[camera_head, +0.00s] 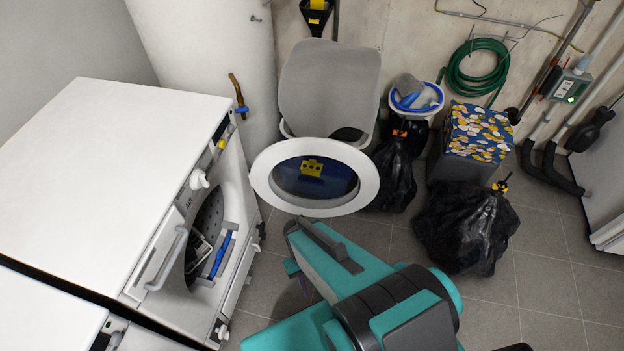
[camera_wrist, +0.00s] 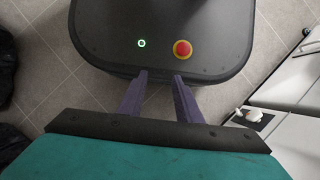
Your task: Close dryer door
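The dryer (camera_head: 130,180) is a white front-loader at the left. Its round door (camera_head: 318,190), a white ring with dark glass, stands open, swung out to the right of the dark drum opening (camera_head: 208,235). A blue-handled thing and a grey device show in the opening. My teal arm passes below and right of the door in the head view, and my gripper's fingers are mostly hidden there. In the wrist view my gripper (camera_wrist: 158,78) has two purple fingers, apart, with nothing between them. The door does not show in the wrist view.
Black bags (camera_head: 468,230), a bucket (camera_head: 415,100) and a patterned box (camera_head: 475,135) stand to the right. A second white machine (camera_head: 40,315) is at lower left. Grey tiled floor (camera_head: 545,275) is clear at lower right.

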